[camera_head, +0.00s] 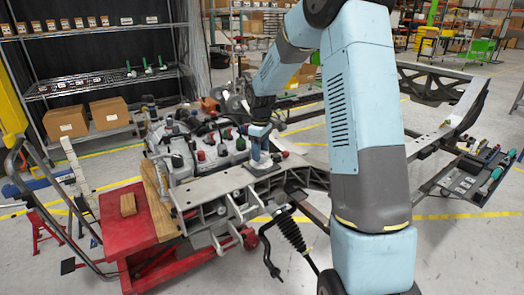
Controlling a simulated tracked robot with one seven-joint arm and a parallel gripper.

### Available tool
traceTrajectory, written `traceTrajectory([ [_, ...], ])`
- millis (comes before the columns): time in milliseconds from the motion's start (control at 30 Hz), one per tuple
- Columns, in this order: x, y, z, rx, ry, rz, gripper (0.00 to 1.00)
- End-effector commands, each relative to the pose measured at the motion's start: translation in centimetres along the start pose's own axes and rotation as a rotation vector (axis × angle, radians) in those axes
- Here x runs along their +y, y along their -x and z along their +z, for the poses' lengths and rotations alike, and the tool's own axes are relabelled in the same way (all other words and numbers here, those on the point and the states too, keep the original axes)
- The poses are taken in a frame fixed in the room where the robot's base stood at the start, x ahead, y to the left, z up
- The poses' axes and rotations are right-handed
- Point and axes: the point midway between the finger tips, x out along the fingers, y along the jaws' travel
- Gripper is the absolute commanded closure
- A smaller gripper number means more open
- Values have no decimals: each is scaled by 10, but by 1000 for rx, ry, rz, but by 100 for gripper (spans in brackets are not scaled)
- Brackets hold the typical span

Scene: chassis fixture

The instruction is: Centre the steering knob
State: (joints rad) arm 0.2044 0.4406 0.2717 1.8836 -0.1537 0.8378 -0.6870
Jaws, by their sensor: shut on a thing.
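My gripper (258,150) points down over the grey chassis fixture (215,186), near the middle of the picture. It is shut on a small part that I take to be the steering knob. The knob is mostly hidden by the jaws and too small here to tell its angle. A flat plate on the fixture lies just below and right of the jaws. My blue and grey arm comes down from the top right and hides part of the chassis frame (432,82) behind it.
A black spring strut (290,232) stands in front. A tool tray (470,181) is at right. Shelving with boxes (66,122) lines the back left.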

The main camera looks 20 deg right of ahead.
Motion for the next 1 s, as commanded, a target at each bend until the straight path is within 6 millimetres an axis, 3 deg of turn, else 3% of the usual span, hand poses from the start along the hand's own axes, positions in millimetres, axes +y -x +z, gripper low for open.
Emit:
traceTrajectory([
  [400,5,2,1,3,4,8,72],
  [433,5,2,1,3,3,8,40],
  [600,4,1,1,2,3,6,24],
  [700,3,1,1,1,4,4,16],
  [1000,2,4,1,1,4,3,16],
])
